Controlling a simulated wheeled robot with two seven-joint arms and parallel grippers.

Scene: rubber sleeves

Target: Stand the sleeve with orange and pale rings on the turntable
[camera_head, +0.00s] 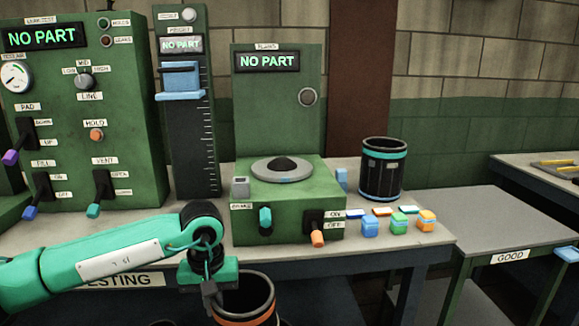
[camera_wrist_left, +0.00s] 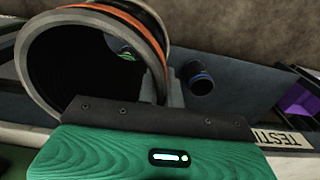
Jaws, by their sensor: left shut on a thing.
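The dark sleeve with orange and pale rings (camera_head: 250,317) is at the bottom of the head view, in front of the table's front edge, its lower part cut off by the frame. My left gripper (camera_head: 213,298) is shut on its wall at the left side. In the left wrist view the sleeve (camera_wrist_left: 75,65) shows its open mouth, pale rim and orange ring. The turntable (camera_head: 283,174) is a round grey disc with a dark domed centre on a green machine. It is empty and lies behind and above the gripper. My right gripper is not in view.
A dark sleeve with teal rings (camera_head: 383,168) stands right of the machine. Several small coloured blocks (camera_head: 399,223) lie on the table's front right. A ruler post (camera_head: 190,130) and a green leak-test panel (camera_head: 90,150) stand left. A grey side table (camera_head: 500,215) marked GOOD is right.

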